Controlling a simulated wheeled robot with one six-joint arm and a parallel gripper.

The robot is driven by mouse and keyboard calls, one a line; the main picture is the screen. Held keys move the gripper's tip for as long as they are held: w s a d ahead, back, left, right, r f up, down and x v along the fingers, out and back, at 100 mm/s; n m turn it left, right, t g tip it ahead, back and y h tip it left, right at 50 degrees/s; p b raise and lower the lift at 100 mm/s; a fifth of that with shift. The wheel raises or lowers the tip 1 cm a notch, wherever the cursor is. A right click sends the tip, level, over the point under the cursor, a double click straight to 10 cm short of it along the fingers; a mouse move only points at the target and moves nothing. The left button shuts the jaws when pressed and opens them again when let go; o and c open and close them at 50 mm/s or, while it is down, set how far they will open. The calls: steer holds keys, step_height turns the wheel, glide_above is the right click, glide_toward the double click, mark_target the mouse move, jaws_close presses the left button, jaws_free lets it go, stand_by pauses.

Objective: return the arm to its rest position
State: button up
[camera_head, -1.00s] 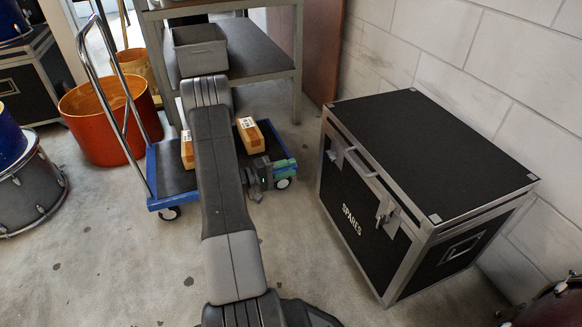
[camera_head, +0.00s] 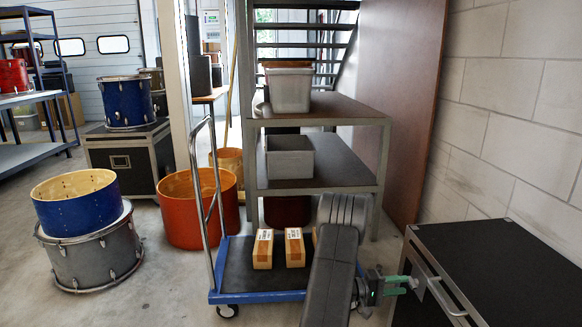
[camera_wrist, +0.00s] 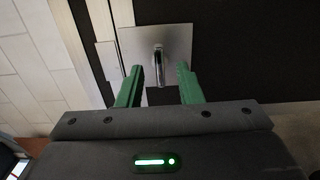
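My gripper (camera_head: 400,284) is at the lower right of the head view, close beside the black flight case (camera_head: 482,258) and its metal handle. My arm reaches up from the bottom edge and bends over to the right. In the wrist view, my gripper (camera_wrist: 160,69) has its two green fingers spread apart with nothing held between them. A chrome catch (camera_wrist: 158,57) on a metal plate of the case shows beyond the fingertips. I cannot tell whether the fingers touch it.
A blue cart (camera_head: 258,296) carrying cardboard boxes (camera_head: 263,249) stands left of my arm. A grey shelf unit (camera_head: 318,108) with grey bins is behind it. An orange drum (camera_head: 180,215) and a blue drum (camera_head: 78,199) stand left. A block wall (camera_head: 510,110) bounds the right.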

steer(key=shift+w+d, duration=0.1)
steer(key=shift+d, duration=1)
steer(key=shift+a, duration=0.1)
